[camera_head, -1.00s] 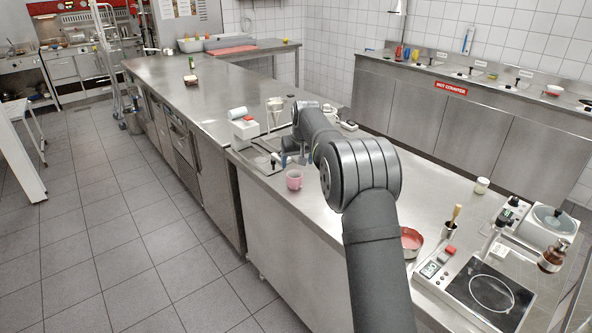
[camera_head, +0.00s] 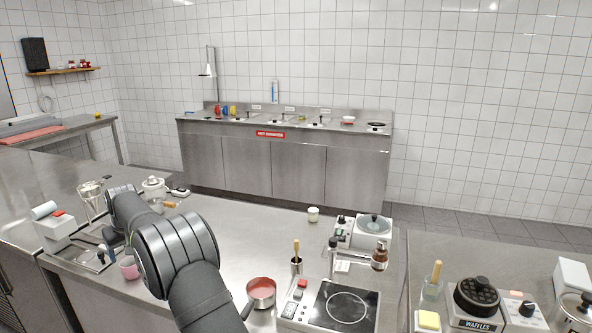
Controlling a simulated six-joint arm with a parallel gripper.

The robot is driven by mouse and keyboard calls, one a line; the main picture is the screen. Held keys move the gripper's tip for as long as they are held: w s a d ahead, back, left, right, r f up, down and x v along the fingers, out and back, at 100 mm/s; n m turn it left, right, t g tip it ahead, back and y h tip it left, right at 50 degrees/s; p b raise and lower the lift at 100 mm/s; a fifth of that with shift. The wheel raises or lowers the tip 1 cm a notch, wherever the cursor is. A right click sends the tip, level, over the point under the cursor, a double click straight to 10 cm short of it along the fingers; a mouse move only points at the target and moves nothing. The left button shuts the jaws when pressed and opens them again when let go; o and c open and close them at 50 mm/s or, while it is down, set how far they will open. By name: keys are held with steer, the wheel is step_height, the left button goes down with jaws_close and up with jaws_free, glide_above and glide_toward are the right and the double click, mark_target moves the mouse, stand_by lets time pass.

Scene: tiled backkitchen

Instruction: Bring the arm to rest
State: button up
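My dark grey arm (camera_head: 180,253) reaches from the bottom of the head view up and left over the steel counter (camera_head: 265,235). Its far end bends down near the left side of the counter. My gripper (camera_head: 113,238) is small there and mostly hidden by the arm's own links. I cannot see whether its fingers are open or shut. A pink cup (camera_head: 129,268) stands just below it in the picture, seemingly apart from it. No held object can be made out.
A red-filled pan (camera_head: 261,291) and an induction hob (camera_head: 340,306) are right of the arm. A waffle iron (camera_head: 478,300) stands on the right-hand counter.

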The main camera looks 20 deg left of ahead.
mark_target(130, 264)
steer(key=x, duration=0.8)
step_height(130, 264, up, 3)
steer(key=shift+f, duration=0.2)
steer(key=shift+r, duration=0.6)
steer(key=shift+f, duration=0.1)
